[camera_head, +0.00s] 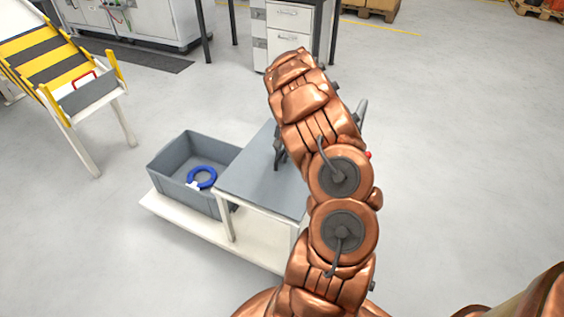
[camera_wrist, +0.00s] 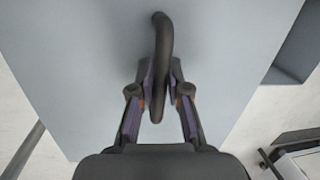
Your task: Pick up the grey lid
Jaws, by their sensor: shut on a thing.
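The grey lid (camera_head: 248,178) is a flat panel lying level at the top of a white stand, right of the open grey bin (camera_head: 163,185). My arm covers its right part in the head view. In the wrist view the lid (camera_wrist: 80,60) fills most of the picture, with a dark curved handle (camera_wrist: 162,35) rising from it. My gripper (camera_wrist: 161,82) is shut on this handle, one finger on each side. In the head view only dark parts of my gripper (camera_head: 279,150) show beside the arm. I cannot tell whether the lid touches the stand.
A blue ring (camera_head: 202,178) with a white tag lies in the bin. The white base shelf (camera_head: 200,228) carries the bin. A yellow-black striped ramp (camera_head: 45,55) stands at the left, drawers (camera_head: 289,40) at the back. The floor at right is clear.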

